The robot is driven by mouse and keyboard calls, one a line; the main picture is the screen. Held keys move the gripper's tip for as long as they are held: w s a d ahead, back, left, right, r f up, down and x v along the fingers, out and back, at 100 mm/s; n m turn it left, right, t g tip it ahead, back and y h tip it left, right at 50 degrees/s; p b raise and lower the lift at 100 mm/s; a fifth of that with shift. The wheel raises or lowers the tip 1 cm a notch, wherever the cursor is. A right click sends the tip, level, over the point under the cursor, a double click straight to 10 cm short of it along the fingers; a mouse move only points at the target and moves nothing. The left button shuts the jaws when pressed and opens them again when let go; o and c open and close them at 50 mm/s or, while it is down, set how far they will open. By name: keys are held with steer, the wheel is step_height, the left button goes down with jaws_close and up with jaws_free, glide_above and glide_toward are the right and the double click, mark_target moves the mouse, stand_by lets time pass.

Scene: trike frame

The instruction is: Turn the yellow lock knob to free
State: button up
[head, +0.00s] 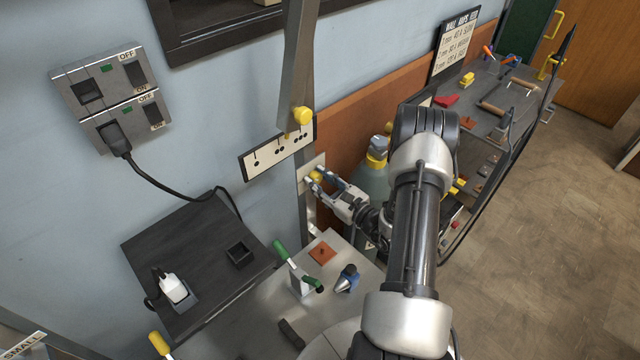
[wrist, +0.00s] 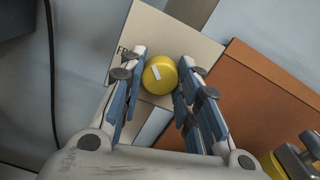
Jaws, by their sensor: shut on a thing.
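The yellow lock knob (wrist: 160,75) is round, with a white mark on its face that runs slightly tilted from vertical. In the head view the knob (head: 316,177) shows at the fingertips of my gripper (head: 322,182). Another yellow knob (head: 303,115) is on the grey upright above, beside a plate with black dots (head: 279,149).
A green gas cylinder (head: 374,180) with a yellow collar stands just right of my gripper. Below is a bench (head: 265,318) with a green-handled clamp (head: 292,269) and a blue-and-silver tool (head: 347,279). A wall socket box (head: 112,95) has a plugged cable hanging at left.

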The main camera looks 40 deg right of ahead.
steer(key=n+b, duration=0.2)
steer(key=n, duration=0.2)
steer(key=shift+n, duration=0.3)
steer(key=shift+n+b, duration=1.15)
steer(key=shift+n, duration=0.75)
steer(key=o, duration=1.1)
steer(key=shift+s, duration=0.15)
steer(key=s, duration=0.4)
steer(key=s+d, duration=0.1)
steer(key=s, duration=0.6)
steer(key=shift+s+d, duration=0.35)
